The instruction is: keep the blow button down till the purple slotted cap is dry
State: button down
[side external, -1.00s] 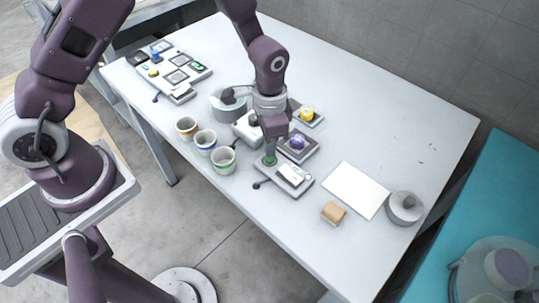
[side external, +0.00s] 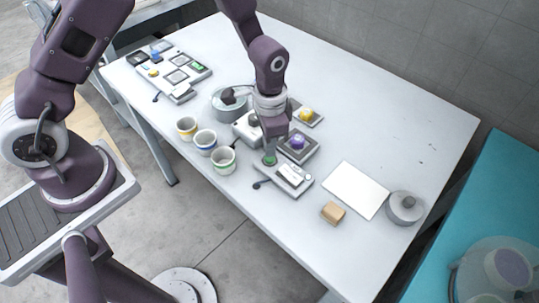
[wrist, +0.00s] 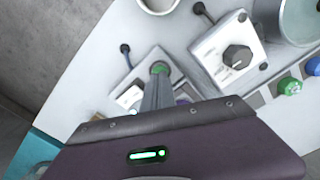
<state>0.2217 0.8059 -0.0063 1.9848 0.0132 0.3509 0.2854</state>
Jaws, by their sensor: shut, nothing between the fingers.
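The purple slotted cap (side external: 297,142) sits on a dark square pad (side external: 309,153) just behind the button box. It is mostly hidden behind my gripper in the wrist view, where a bit of purple (wrist: 184,99) shows. The button box (side external: 296,190) is pale grey with a white panel and a round green button (side external: 269,161). My gripper (side external: 270,153) is shut and empty, pointing down with its fingertips at the green button. In the wrist view the fingertips (wrist: 159,76) overlap the button's edge; I cannot tell how far down it is pressed.
Three cups, with yellow (side external: 187,128), blue (side external: 205,141) and green (side external: 223,159) bands, stand left of the box. A knobbed unit (side external: 243,127) is close behind them. A yellow item (side external: 306,115) sits on a pad behind. A white sheet (side external: 355,190) and tan block (side external: 333,212) lie right.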

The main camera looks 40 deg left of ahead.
jog(key=shift+f, duration=1.05)
dwell(2.5)
dwell(1.5)
jog(key=shift+r, duration=3.55)
jog(key=shift+r, duration=0.15)
jog(key=s+a+r+n+t, duration=0.1)
jog(key=s+a+r+n, duration=0.2)
jog(key=r, duration=0.6)
jog(key=s+a+r+t, duration=0.2)
jog(key=s+r, duration=0.2)
jog(key=r, duration=0.5)
jog(key=s+a+r+n+t, duration=0.1)
jog(key=s+r, duration=0.1)
jog(key=s, duration=0.4)
jog(key=s+a+r+n+t, duration=0.1)
jog(key=s+a+r+n, duration=0.1)
jog(key=s, duration=0.5)
jog(key=shift+s+r+t, duration=0.2)
jog(key=shift+r+t, duration=0.1)
jog(key=shift+r, duration=0.1)
